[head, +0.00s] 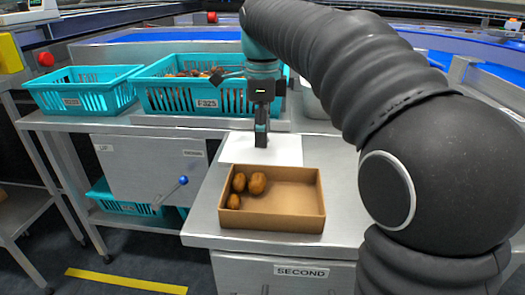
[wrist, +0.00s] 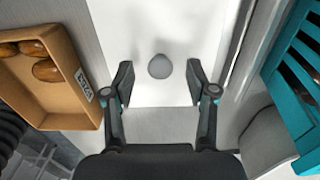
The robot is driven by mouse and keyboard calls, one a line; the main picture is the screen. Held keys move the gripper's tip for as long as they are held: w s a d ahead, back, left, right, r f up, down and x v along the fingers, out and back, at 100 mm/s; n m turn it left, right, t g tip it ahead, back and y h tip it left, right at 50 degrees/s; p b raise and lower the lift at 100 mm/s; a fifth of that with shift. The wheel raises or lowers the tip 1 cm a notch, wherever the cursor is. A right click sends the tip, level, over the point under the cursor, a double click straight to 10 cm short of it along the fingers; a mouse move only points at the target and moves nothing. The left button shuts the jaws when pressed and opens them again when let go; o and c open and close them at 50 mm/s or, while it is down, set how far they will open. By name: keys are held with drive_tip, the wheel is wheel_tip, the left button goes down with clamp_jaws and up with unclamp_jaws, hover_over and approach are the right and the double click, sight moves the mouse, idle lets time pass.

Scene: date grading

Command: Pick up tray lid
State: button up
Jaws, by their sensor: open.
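The tray lid (head: 285,152) is a flat white sheet lying on the steel bench behind the cardboard tray (head: 272,222). In the wrist view the lid (wrist: 200,30) has a round grey knob (wrist: 160,66) near its lower part. My gripper (head: 261,140) points down over the lid in the head view and hides the knob there. In the wrist view my gripper (wrist: 160,82) is open and empty, with one finger on each side of the knob and the knob slightly ahead of the fingertips. I cannot tell how high the fingertips are above the lid.
The cardboard tray holds several brown dates (head: 257,183) at its left side, and its right side is bare. Two teal crates (head: 82,97) (head: 205,99) stand behind on the left. A blue-knobbed lever (head: 183,181) sticks out at the bench front. A blue conveyor (head: 180,35) runs behind.

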drive_tip(key=shift+f, duration=0.85)
clamp_jaws()
drive_tip(key=shift+r, duration=0.1)
